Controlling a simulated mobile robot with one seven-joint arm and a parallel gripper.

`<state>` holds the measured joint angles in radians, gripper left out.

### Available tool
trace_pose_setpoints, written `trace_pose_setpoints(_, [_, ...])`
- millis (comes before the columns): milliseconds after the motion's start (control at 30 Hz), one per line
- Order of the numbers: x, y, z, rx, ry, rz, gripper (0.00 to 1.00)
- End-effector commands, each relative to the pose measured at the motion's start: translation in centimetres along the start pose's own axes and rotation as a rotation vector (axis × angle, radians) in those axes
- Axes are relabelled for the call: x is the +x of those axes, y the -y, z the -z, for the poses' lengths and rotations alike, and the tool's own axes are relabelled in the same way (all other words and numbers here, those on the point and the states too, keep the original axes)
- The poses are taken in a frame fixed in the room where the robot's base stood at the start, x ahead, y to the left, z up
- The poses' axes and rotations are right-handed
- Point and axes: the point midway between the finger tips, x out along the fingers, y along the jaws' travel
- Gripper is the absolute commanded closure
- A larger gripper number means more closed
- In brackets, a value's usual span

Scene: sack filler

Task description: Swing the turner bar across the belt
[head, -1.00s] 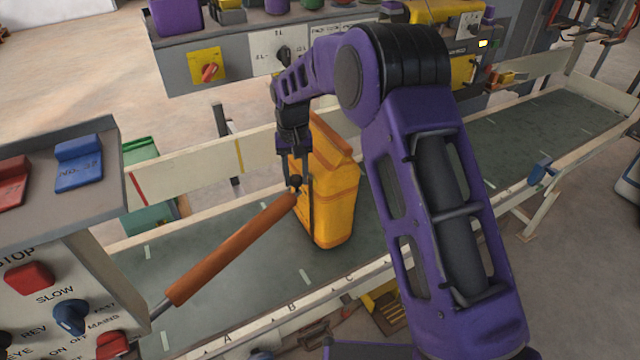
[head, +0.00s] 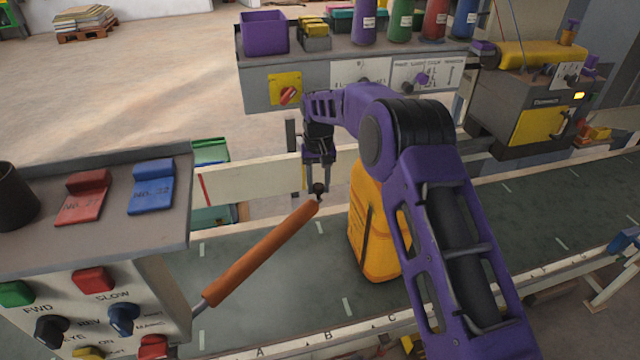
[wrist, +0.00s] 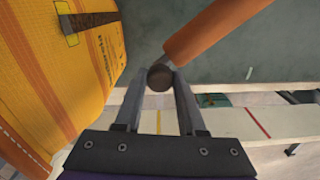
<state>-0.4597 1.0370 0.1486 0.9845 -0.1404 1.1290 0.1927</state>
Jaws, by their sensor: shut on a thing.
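The turner bar (head: 262,255) is an orange rod with a dark knob (head: 319,188) at its far end. It reaches from beside the control box at left diagonally over the dark green belt (head: 225,262). My gripper (head: 321,182) is shut on the knob. In the wrist view the knob (wrist: 160,77) sits between the fingertips, and the orange bar (wrist: 212,30) runs to the upper right. A yellow-orange sack (head: 372,235) stands on the belt right of the bar's tip, apart from it. My arm hides part of the sack.
The control box (head: 150,290) with switches and red and blue blocks stands at near left. A cream guard rail (head: 255,178) runs along the belt's far side. A grey shelf panel (head: 310,75) with bottles stands behind it.

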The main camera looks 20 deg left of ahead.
Motion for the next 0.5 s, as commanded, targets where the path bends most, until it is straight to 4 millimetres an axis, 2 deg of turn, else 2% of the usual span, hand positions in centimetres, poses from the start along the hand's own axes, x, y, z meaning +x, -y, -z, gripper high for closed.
trace_pose_setpoints(267, [-0.07,-0.05,0.07,0.000,-0.003,-0.001,1.00])
trace_pose_setpoints(300, [-0.06,-0.05,0.07,0.000,-0.003,-0.001,0.54])
trace_pose_setpoints(433, [-0.05,-0.05,0.05,0.000,-0.002,-0.001,0.31])
trace_pose_setpoints(500, [-0.04,-0.05,0.03,0.000,-0.002,-0.001,0.31])
